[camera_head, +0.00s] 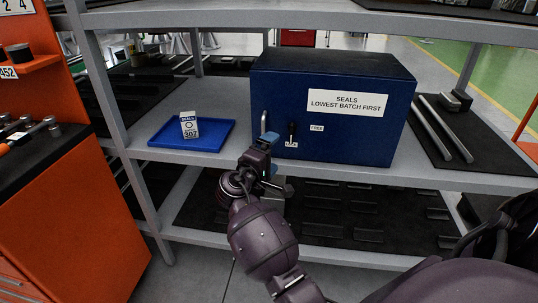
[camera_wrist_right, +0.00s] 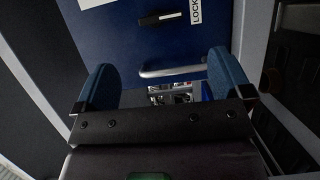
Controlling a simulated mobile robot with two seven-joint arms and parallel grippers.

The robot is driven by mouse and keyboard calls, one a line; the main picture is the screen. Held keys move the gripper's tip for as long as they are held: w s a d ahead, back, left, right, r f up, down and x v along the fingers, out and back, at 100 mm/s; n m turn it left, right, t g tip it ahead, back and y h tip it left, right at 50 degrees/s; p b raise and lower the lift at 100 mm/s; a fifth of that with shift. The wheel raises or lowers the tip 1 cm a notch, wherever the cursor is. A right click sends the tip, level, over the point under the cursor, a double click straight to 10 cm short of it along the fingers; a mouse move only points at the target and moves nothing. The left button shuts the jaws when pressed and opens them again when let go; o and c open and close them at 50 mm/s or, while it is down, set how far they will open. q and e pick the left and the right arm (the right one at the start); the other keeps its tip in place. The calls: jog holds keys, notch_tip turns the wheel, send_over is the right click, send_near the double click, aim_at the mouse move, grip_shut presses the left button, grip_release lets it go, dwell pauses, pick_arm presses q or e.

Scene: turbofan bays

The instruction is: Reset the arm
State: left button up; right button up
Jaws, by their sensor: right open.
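My right gripper (camera_head: 267,142) is in front of the lower left of the blue cabinet (camera_head: 345,138) on the shelf. In the right wrist view the blue fingers of this gripper (camera_wrist_right: 163,80) are spread apart. The cabinet's silver bar handle (camera_wrist_right: 172,71) shows between and beyond them; I cannot tell whether they touch it. In the head view the handle (camera_head: 263,123) stands just above the fingertips. A black lever (camera_head: 291,134) sits to its right, above a small label. My left gripper is not in view.
Metal rods (camera_head: 445,127) lie on a dark mat at right. The grey shelf edge (camera_head: 350,173) runs under the cabinet. An orange cabinet (camera_head: 70,205) stands at left.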

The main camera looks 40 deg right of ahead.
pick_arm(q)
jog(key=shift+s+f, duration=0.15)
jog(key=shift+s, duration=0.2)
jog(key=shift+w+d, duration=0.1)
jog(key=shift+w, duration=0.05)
